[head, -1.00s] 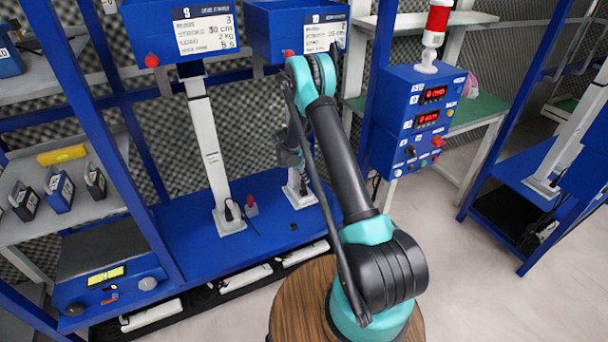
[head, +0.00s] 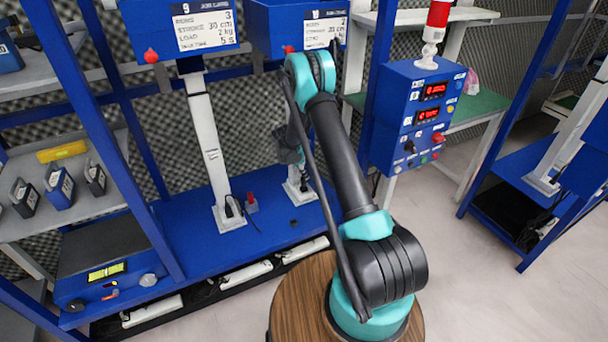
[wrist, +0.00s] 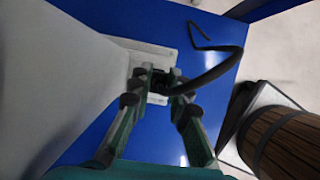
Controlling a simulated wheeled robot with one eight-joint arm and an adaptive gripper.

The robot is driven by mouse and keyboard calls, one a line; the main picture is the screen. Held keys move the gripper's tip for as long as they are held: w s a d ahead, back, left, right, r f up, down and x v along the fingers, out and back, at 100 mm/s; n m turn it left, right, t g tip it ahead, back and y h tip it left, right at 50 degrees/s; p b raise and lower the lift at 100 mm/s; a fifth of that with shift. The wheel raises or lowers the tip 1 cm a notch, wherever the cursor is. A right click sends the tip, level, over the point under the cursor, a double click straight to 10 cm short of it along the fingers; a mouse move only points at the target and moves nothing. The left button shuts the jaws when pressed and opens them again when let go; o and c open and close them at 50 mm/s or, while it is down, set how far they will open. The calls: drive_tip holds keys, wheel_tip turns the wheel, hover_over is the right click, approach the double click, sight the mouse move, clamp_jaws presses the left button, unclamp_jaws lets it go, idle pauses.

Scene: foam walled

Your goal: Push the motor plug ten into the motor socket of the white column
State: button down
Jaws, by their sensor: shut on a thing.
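The white column (head: 291,165) under the second blue head box, marked 10, is mostly hidden behind my arm in the head view. In the wrist view the column (wrist: 45,70) fills the left side, with its pale foot plate (wrist: 172,58) on the blue bench. My gripper (wrist: 160,80) is shut on the dark motor plug, close beside the column near its foot. Its black cable (wrist: 232,65) loops away to the right. The plug is mostly hidden between the fingers, and the socket is not clearly visible. I cannot tell whether plug and socket touch. In the head view my gripper (head: 287,148) is small and dark.
Another white column (head: 208,155) with a black plug and cable at its foot stands to the left. A small red-topped part (head: 251,204) is beside it. A control box (head: 418,115) with red displays stands right. Blue posts frame the bench (head: 180,235).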

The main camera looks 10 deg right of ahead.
drive_tip(key=shift+f, duration=1.4)
idle(0.4)
drive_tip(key=c, duration=1.4)
unclamp_jaws()
drive_tip(key=shift+o, duration=0.2)
drive_tip(key=v, duration=1.2)
